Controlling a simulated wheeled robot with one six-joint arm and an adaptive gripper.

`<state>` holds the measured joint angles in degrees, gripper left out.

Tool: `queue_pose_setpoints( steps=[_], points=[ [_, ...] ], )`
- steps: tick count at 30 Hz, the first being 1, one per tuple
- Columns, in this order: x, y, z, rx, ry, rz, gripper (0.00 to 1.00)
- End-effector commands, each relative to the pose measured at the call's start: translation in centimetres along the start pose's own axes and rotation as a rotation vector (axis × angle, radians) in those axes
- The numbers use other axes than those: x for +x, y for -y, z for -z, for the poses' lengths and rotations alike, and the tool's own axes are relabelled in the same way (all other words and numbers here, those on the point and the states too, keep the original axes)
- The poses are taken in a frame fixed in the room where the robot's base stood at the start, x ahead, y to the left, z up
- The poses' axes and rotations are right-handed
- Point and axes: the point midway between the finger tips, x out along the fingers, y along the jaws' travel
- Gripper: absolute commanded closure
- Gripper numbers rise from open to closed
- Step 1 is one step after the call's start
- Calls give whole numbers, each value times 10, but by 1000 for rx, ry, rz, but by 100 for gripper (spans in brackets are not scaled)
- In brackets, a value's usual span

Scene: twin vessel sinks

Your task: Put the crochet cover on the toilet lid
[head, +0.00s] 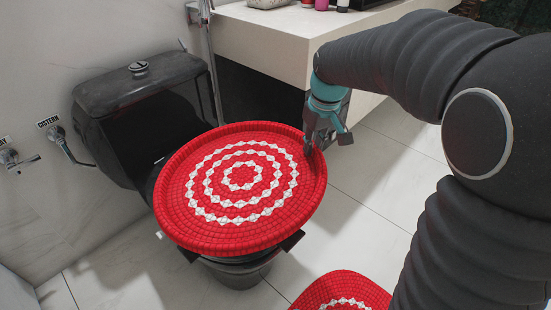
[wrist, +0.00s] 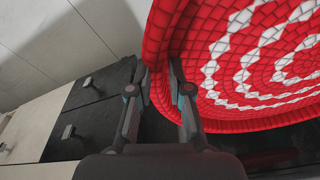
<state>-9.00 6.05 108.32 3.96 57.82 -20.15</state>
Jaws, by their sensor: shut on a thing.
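The crochet cover (head: 243,232) is a round red piece with white rings and a raised rim. In the head view it is over the front of the black toilet (head: 150,135), hiding most of the bowl and lid. I cannot tell whether it touches the lid. My gripper (head: 312,148) is at the cover's right rim and is shut on it. In the wrist view the fingers (wrist: 160,78) pinch the cover's rim (wrist: 215,128), with the patterned face to the right.
A second red and white crochet piece (head: 343,292) lies on the floor at the bottom. A pale counter (head: 262,38) with bottles stands behind my gripper. The black cistern (head: 142,85) is at the back left, near wall taps (head: 58,134). Tiled floor (head: 375,185) is clear on the right.

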Motion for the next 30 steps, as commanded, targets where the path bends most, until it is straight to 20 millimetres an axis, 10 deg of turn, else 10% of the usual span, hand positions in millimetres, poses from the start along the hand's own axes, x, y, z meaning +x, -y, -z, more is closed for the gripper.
queue_pose_setpoints(
  steps=[13,30],
  points=[
    [59,28,67,-3,0,1,100],
    [104,30,68,-1,-2,0,100]
  ],
)
